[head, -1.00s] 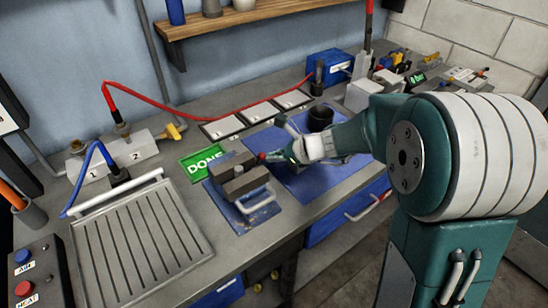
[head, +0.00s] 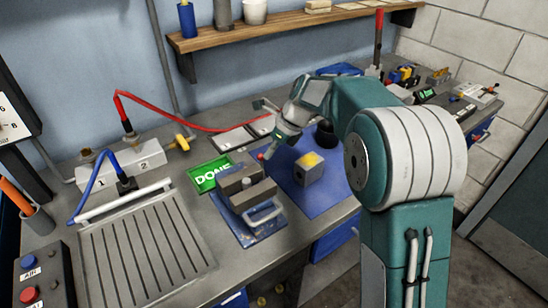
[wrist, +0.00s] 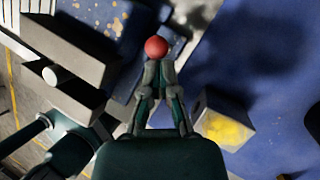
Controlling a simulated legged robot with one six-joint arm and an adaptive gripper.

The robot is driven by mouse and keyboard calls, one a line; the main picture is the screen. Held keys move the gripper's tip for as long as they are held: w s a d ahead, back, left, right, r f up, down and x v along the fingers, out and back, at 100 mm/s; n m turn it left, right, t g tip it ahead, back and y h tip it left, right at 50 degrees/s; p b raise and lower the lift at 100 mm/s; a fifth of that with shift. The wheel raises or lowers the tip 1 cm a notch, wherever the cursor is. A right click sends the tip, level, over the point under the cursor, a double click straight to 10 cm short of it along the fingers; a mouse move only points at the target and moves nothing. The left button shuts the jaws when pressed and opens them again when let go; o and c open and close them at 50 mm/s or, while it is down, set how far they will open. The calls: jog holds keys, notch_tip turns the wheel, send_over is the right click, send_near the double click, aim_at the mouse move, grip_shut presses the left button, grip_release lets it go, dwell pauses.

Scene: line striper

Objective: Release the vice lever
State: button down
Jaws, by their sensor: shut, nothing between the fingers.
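The vice (head: 243,192) is a grey block-jawed tool on a small blue plate, with a pale loop handle (head: 265,213) at its front. The lever's red ball knob (head: 261,156) shows beside the back of the vice; the knob is also at the top centre of the wrist view (wrist: 156,47). My gripper (head: 270,153) points down at the knob. In the wrist view its fingertips (wrist: 158,72) are together just below the knob, with nothing between them. I cannot tell whether they touch the knob. The lever's shaft is mostly hidden.
A grey block with a yellow top (head: 309,168) stands on the blue mat (head: 335,190), right of the gripper. A ribbed tray (head: 145,245) and a blue hose (head: 92,178) are further left.

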jog(key=shift+w+a+g+h, duration=0.35)
jog(key=shift+w+g+h, duration=0.05)
jog(key=shift+w, duration=0.15)
jog(key=shift+a, duration=0.1)
jog(key=shift+s, duration=0.1)
jog(key=shift+r, duration=0.8)
